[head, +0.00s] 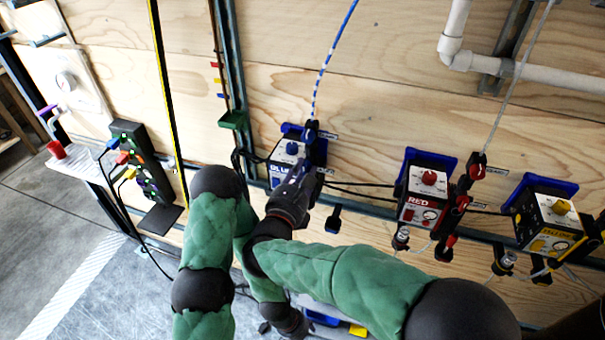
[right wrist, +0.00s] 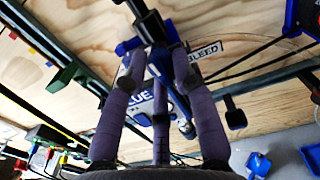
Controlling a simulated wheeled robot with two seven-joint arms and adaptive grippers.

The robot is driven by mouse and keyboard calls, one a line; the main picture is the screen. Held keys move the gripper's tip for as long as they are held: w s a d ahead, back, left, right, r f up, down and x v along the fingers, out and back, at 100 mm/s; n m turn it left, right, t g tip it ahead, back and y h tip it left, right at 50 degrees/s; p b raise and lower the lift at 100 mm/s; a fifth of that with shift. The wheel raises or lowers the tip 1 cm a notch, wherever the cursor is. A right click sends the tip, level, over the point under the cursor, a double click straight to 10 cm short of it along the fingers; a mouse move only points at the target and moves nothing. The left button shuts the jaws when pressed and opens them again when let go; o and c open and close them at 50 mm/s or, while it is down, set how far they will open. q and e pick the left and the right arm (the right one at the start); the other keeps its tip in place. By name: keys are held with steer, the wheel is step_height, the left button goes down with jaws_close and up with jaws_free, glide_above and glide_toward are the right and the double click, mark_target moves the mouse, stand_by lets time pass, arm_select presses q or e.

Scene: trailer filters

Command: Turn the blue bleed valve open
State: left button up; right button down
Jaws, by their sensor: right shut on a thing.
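The blue filter unit (head: 287,151) hangs on the plywood wall, with a blue-and-white line above it. Its dark bleed valve (head: 311,130) sits at its upper right, beside a label reading BLEED (right wrist: 205,49) in the right wrist view. My right gripper (head: 304,166) reaches up to it from below. In the right wrist view its purple fingers are closed around the blue and black valve part (right wrist: 152,30). The fingers hide much of the valve, so its exact turn angle cannot be told.
To the right hang a red unit (head: 427,196) and a yellow unit (head: 553,221), with cables and fittings around them. A black strip with coloured plugs (head: 141,165) and a green box (head: 232,119) are at left. A white pipe (head: 452,42) runs at upper right.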

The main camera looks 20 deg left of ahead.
steer(key=shift+f+n+b, duration=0.1)
steer(key=shift+n+b, duration=0.6)
steer(key=shift+n, duration=0.4)
steer(key=shift+d+n+b, duration=0.1)
steer(key=shift+n+b, duration=0.25)
steer(key=shift+n, duration=0.45)
steer(key=n, duration=0.3)
steer(key=shift+n, duration=0.4)
steer(key=n, duration=0.3)
steer(key=shift+r+n, duration=0.2)
steer(key=shift+n, duration=0.1)
steer(key=n+p, duration=0.1)
steer(key=n, duration=0.3)
steer(key=shift+p, duration=0.4)
steer(key=shift+n, duration=0.3)
steer(key=c, duration=1)
jaws_free()
steer(key=shift+c, duration=0.2)
